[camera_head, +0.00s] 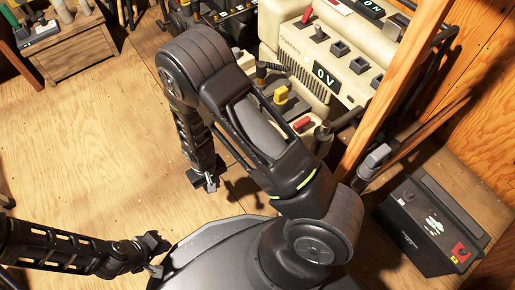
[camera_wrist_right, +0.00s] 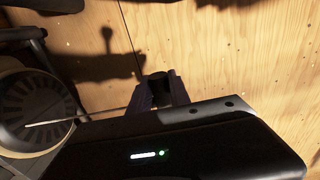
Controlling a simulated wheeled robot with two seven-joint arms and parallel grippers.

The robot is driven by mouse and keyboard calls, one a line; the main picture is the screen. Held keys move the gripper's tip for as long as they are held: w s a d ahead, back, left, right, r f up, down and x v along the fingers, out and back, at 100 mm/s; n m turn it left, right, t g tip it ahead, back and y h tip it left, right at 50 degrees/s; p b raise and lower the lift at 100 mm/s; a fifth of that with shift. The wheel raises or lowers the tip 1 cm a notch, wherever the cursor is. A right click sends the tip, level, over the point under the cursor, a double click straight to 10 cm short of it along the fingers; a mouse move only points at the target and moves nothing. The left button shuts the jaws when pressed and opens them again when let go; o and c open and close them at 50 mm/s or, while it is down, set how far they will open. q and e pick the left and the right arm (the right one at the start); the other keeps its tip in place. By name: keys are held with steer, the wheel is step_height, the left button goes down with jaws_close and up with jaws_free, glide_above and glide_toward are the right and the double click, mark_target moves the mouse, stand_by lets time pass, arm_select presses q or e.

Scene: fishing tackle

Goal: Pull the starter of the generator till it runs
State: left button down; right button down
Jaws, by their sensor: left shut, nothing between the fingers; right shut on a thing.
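The cream generator (camera_head: 292,48) stands at the top right of the head view, and its front display (camera_head: 326,78) reads 0 V. My right gripper (camera_head: 208,183) hangs low to the left of the generator. In the right wrist view my right gripper (camera_wrist_right: 160,92) is shut on the black starter handle (camera_wrist_right: 157,80). A thin taut cord (camera_wrist_right: 100,113) runs from it to the round recoil starter (camera_wrist_right: 28,108) at the left, so the handle is out from its seat. My left gripper (camera_head: 155,255) is shut and empty at the lower left, far from the generator.
A wooden post (camera_head: 392,90) rises right of the generator. A black battery-like box (camera_head: 430,228) stands at the right. A small wooden cabinet (camera_head: 75,62) stands at the upper left. The plywood floor (camera_head: 90,145) between is clear.

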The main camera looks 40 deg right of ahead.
steer(key=d, duration=2)
steer(key=shift+s+d+b, duration=0.15)
steer(key=shift+d+b, duration=0.25)
steer(key=c, duration=1.1)
jaws_free()
step_height(320, 180, up, 8)
steer(key=p, duration=0.3)
steer(key=shift+f+p, duration=0.1)
steer(key=shift+p, duration=0.25)
